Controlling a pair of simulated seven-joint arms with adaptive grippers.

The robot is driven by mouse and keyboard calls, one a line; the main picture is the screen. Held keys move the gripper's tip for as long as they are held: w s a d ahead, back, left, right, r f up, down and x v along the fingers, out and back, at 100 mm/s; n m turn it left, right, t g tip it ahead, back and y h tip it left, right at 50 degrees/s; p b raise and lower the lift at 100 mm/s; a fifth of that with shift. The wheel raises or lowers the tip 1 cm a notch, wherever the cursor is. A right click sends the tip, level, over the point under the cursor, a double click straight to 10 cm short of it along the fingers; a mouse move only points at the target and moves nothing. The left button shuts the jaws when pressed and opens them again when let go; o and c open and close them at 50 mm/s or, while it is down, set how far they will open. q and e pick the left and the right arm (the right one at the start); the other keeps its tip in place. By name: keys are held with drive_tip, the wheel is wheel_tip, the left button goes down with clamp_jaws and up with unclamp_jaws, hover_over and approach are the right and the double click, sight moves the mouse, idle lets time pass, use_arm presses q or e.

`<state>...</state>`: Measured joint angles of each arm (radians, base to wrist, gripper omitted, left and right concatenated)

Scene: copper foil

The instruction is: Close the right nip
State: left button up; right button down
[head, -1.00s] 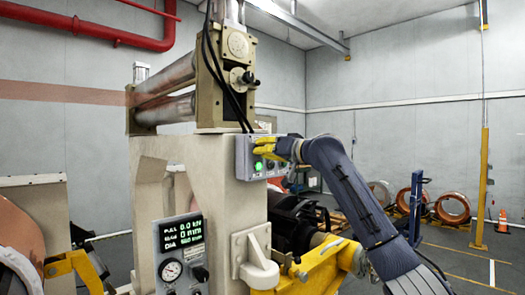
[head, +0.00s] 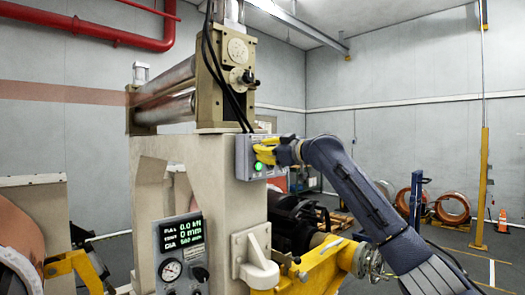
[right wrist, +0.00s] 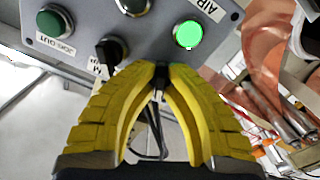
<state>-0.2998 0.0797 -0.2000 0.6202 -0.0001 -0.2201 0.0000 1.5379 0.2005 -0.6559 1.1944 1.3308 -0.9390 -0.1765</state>
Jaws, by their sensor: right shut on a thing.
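A grey control box (head: 243,160) is mounted on the beige machine stand, below a pair of metal nip rollers (head: 165,80). My right gripper (head: 261,153) is at the box's front face, beside a lit green button (head: 258,166). In the right wrist view, the yellow fingers of my right gripper (right wrist: 159,72) meet around a small black knob (right wrist: 160,76), mostly hidden between the tips. The lit green button (right wrist: 187,34), labelled AIR, is up and right of the tips. A black selector (right wrist: 108,52) and a dark green button (right wrist: 54,20) are to the left. My left gripper is not visible.
A display panel (head: 182,245) with a gauge is low on the stand. Black cables (head: 215,60) hang above the box. Copper coils (head: 452,208) stand on the floor at the back right.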

drive_tip(key=shift+n, duration=0.7)
drive_tip(key=c, duration=1.5)
unclamp_jaws()
drive_tip(key=shift+c, duration=0.2)
drive_tip(key=v, duration=1.2)
drive_tip(key=shift+a+r, duration=0.1)
